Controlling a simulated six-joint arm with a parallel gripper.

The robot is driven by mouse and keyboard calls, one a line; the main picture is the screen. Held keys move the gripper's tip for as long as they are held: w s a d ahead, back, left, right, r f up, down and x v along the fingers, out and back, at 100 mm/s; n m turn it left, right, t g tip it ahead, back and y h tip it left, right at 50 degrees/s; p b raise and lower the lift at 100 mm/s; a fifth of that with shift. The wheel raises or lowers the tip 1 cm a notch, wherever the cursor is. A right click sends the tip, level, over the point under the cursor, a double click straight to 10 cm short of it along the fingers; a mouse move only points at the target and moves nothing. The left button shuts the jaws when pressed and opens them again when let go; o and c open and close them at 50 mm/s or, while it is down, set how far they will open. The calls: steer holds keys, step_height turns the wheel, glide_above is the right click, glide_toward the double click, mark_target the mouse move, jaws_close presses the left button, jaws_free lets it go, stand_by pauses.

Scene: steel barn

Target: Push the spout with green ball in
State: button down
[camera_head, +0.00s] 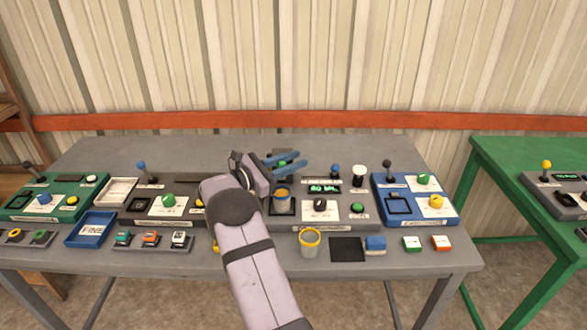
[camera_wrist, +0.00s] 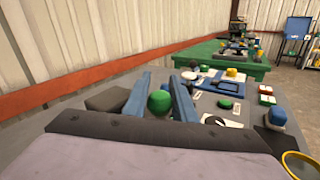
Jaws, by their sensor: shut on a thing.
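A green ball (camera_wrist: 159,101) sits between the two blue fingers of my gripper (camera_wrist: 161,78) in the wrist view. My gripper (camera_head: 302,158) also shows in the head view, over the back of the middle grey console (camera_head: 297,214). There the green ball (camera_head: 283,163) shows only as a small patch between the fingers. My gripper is shut on the ball. The spout itself is mostly hidden behind the fingers and wrist. A cup with an orange rim and bluish contents (camera_head: 282,195) stands on a dark pad just in front of the gripper.
An empty yellow-rimmed cup (camera_head: 310,243) stands at the front, beside a black mat (camera_head: 347,249) and a blue block (camera_head: 375,244). A blue console (camera_head: 415,201) with a lever is to the right.

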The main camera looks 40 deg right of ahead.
steer(key=w+d+b, duration=0.1)
steer(key=w+d, duration=0.1)
steer(key=shift+w+d+r, duration=0.1)
steer(key=shift+w+d, duration=0.2)
steer(key=shift+w, duration=0.1)
steer(key=c, duration=1.6)
jaws_free()
steer(key=shift+o, duration=0.7)
steer(key=shift+w+d, duration=0.1)
